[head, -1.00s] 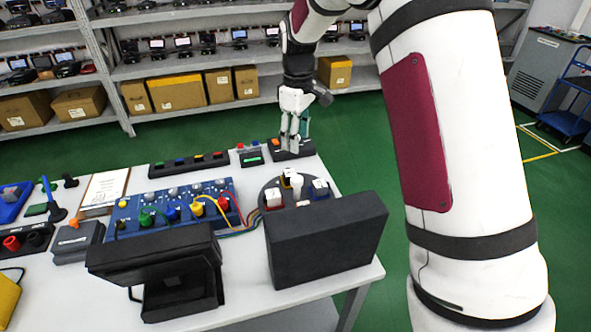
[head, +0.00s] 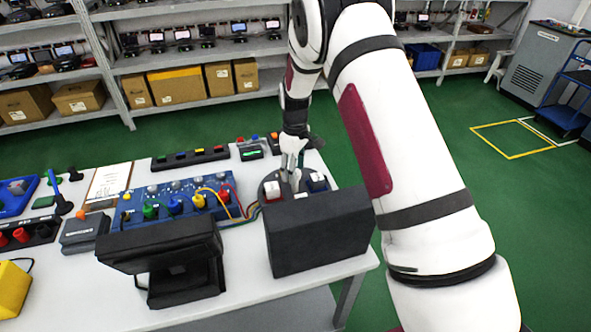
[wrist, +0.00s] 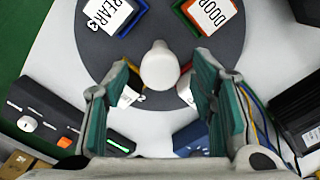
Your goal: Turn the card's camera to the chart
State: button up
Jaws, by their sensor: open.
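A dark round disc (wrist: 165,22) carries blocks with white labelled tops around its edge. A white rounded knob (wrist: 160,66) stands near the disc's middle. My gripper (wrist: 162,82) is open, with a finger on each side of the knob and gaps between. I cannot tell which block is the chart.
A large black box (head: 320,232) and a black stand (head: 160,247) are in front of the disc. A blue panel (head: 150,205) with coloured plugs and wires lies to its left. A small black box with buttons (wrist: 45,112) is near my gripper.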

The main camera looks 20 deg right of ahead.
jog(key=shift+f, duration=0.35)
jog(key=shift+c, duration=0.5)
grip_shut()
